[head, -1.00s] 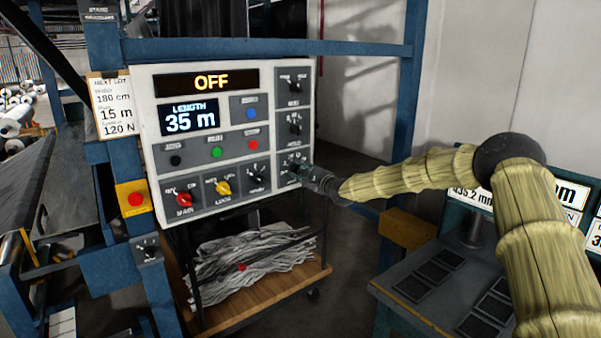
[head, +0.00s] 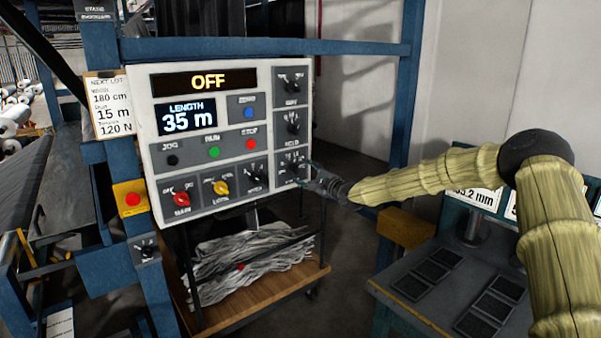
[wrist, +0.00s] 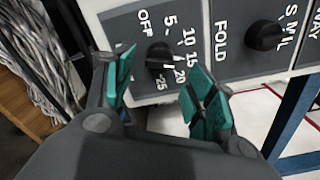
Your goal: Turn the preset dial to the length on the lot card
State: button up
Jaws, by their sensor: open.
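The lot card (head: 110,106) on the blue post reads 180 cm, run 15 m and 120 N. The preset dial (wrist: 158,55) is a black knob at the panel's lower right, with a scale of OFF, 5, 10, 15, 20 and 25. It also shows in the head view (head: 291,168). Its pointer is on the numbered side, but I cannot tell the exact mark. My gripper (wrist: 163,88) is open in front of the dial, its green fingertips apart on either side of it in the picture. It also shows in the head view (head: 311,174). I see no clear contact.
The control panel (head: 150,150) shows OFF and LENGTH 35 m. A FOLD knob (wrist: 265,36) sits beside the dial. A cart (head: 250,305) with crumpled grey material stands below. A workbench (head: 390,300) is at lower right, and a blue frame post (head: 404,130) rises behind.

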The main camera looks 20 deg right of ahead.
jog(key=v, duration=0.7)
jog(key=shift+s, duration=0.3)
jog(key=shift+d, duration=0.1)
jog(key=s+a+f+n+g, duration=0.2)
jog(key=s+a+f, duration=0.3)
jog(key=f, duration=0.4)
jog(key=s+a+f+n+g, duration=0.2)
jog(key=s+a+f, duration=0.1)
jog(key=a+f, duration=0.55)
jog(key=s+a+f+n+g, duration=0.2)
jog(key=s+a+f, duration=0.1)
jog(key=s+f, duration=0.55)
jog(key=s+a+f+n+g, duration=0.2)
jog(key=s+a+f+n, duration=0.1)
jog(key=s+f, duration=0.55)
jog(key=s+f+n+g+h, duration=0.1)
jog(key=s+f+n+g, duration=0.1)
jog(key=s+f, duration=0.65)
jog(key=s+f+n+g+h, duration=0.25)
jog(key=s+f, duration=0.25)
jog(key=s, duration=0.6)
jog(key=s+d+f+n+g+h, duration=0.1)
jog(key=s+d+n+g, duration=0.1)
jog(key=s, duration=0.9)
jog(key=s+d+n+g+h, duration=0.1)
jog(key=s+d+n, duration=0.3)
jog(key=s, duration=0.7)
jog(key=shift+s+d+f+g+h, duration=0.25)
jog(key=shift+d+f+g+h, duration=0.1)
jog(key=shift+g, duration=0.4)
